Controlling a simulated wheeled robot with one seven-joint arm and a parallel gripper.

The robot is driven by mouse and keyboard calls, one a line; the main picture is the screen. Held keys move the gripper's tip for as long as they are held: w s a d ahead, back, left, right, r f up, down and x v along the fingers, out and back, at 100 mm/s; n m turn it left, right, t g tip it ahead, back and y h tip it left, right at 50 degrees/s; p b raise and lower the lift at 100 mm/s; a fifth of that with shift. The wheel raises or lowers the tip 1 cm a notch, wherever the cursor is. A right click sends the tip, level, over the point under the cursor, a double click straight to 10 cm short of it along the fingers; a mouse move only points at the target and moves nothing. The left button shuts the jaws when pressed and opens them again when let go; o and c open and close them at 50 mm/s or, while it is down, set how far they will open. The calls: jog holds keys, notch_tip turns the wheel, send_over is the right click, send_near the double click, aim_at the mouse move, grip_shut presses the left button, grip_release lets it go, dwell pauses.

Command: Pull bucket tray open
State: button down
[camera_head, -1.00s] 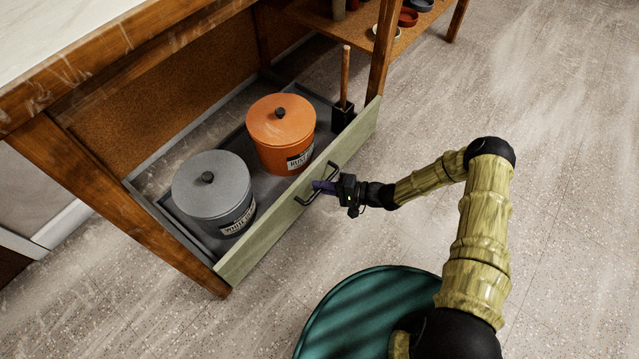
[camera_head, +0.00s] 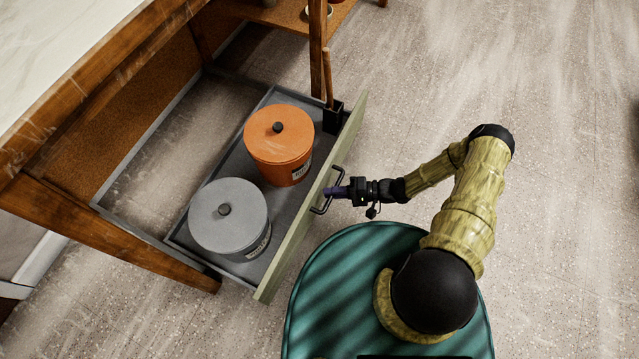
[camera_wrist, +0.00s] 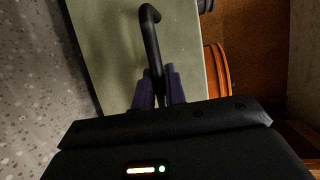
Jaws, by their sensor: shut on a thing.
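The bucket tray (camera_head: 233,165) is a grey drawer low under the table, with a pale green front board (camera_head: 316,198). It stands partly out past the table's legs. A black bar handle (camera_head: 322,208) is on its front. My gripper (camera_head: 335,192) is shut on this handle; the wrist view shows the purple fingers (camera_wrist: 159,90) on both sides of the handle bar (camera_wrist: 150,38). A grey lidded bucket (camera_head: 229,217) and an orange lidded bucket (camera_head: 279,143) stand upright in the tray. A black holder (camera_head: 333,118) with a wooden stick stands at its far end.
The wooden table (camera_head: 110,232) with a pale top stands at left, its near leg beside the tray. My teal round base is close in front of the tray. The speckled floor (camera_head: 560,190) at right is clear.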

jog(key=shift+s+d, duration=0.5)
jog(key=shift+d, duration=0.4)
jog(key=shift+f, duration=0.1)
jog(key=c, duration=1.5)
grip_release()
jog(key=shift+o, duration=0.2)
jog(key=shift+w+d, duration=0.1)
jog(key=d+r+p, duration=0.3)
jog(key=d+p, duration=0.1)
jog(key=d, duration=1.3)
jog(key=shift+r, duration=0.1)
